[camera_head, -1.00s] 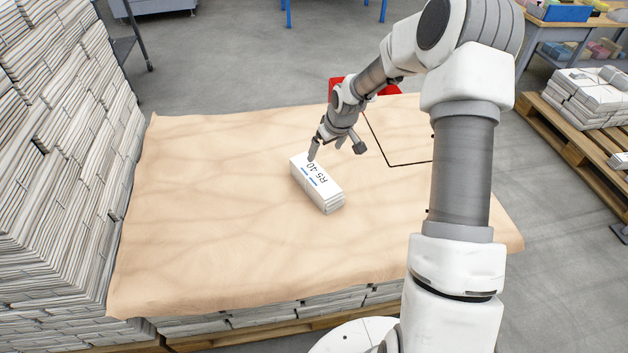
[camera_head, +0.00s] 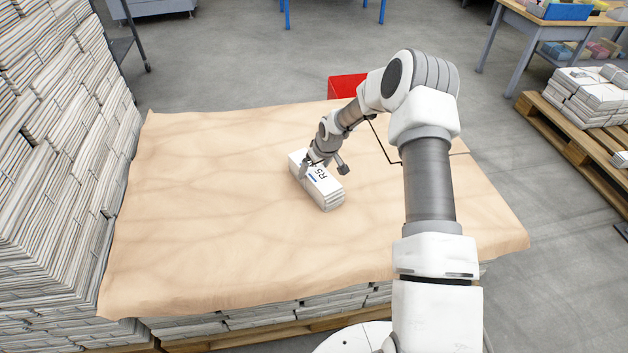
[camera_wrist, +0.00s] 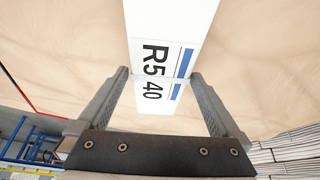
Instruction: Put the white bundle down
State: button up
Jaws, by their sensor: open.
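The white bundle (camera_head: 322,190) lies on the brown paper sheet (camera_head: 210,220) that covers a stack. In the wrist view the bundle (camera_wrist: 168,38) runs between the two spread fingers of my gripper (camera_wrist: 160,95), with "R5 40" facing the camera. A gap shows between the left finger and the bundle; the right finger is close to its edge. I cannot tell whether that finger touches it.
Tall newspaper stacks (camera_head: 60,170) stand at the left edge of the sheet. A red box (camera_head: 346,86) stands beyond its far edge. A black outline (camera_head: 388,150) marks the sheet near my arm. A pallet with bundles (camera_head: 590,95) is at the right. The sheet's left half is clear.

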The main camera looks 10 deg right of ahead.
jog(key=b+x, duration=0.1)
jog(key=x, duration=0.1)
jog(key=b+x, duration=0.1)
jog(key=x, duration=0.1)
jog(key=shift+s+f, duration=0.15)
jog(key=shift+f, duration=0.2)
jog(key=shift+w+f, duration=0.2)
jog(key=shift+f, duration=0.1)
jog(key=shift+c, duration=0.3)
grip_shut()
jog(key=shift+r, duration=0.15)
